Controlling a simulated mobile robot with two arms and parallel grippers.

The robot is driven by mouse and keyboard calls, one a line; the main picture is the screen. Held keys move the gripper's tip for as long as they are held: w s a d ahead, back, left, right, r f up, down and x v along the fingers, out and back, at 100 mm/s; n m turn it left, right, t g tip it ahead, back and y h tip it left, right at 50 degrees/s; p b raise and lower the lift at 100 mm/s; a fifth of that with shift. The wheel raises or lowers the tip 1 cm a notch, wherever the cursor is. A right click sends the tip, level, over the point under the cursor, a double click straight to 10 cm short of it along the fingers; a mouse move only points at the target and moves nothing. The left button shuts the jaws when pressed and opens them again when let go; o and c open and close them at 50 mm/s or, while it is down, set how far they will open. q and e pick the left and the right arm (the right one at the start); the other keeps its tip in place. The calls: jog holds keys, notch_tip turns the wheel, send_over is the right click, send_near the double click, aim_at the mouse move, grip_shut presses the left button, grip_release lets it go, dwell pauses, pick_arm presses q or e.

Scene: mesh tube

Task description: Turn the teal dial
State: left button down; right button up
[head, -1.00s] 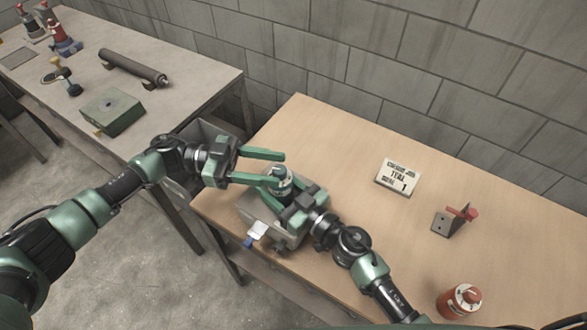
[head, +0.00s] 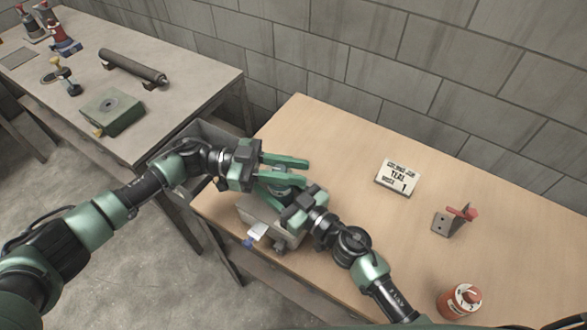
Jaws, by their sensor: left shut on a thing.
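The teal dial (head: 283,170) sits at the grey block (head: 258,213) on the near left of the wooden table, mostly hidden by my grippers. My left gripper (head: 291,171) reaches in from the left, with its green fingers on either side of the dial's top and shut on it. My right gripper (head: 285,194) comes from the lower right and sits low against the dial. Its fingertips are hidden, so its grip is not clear. A white card (head: 398,178) reading TEAL and 1 stands on the table to the right.
A red-topped bracket (head: 455,219) and a red dial-like can (head: 461,300) stand on the right of the table (head: 340,150). A second table (head: 180,70) at left holds a green box (head: 112,112) and a dark roller (head: 134,67). The wooden table's middle is clear.

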pick_arm(q)
jog(key=shift+n+t, duration=0.3)
jog(key=shift+t, duration=0.2)
jog(key=w+n+t+y, duration=0.1)
jog(key=n+t, duration=0.2)
jog(key=t, duration=0.2)
jog(key=w+n+t+y, duration=0.1)
jog(key=n+t+y, duration=0.1)
jog(key=n+t, duration=0.2)
jog(key=n+t+y, duration=0.1)
jog(key=n+t, duration=0.3)
jog(key=t, duration=0.3)
jog(key=shift+w+a+r+y, duration=0.1)
jog(key=shift+w+a+y, duration=0.2)
jog(key=shift+w+a, duration=0.1)
pick_arm(e)
jog(key=shift+a, duration=0.1)
pick_arm(q)
jog(key=c, duration=1.1)
grip_release()
jog(key=shift+c, duration=0.2)
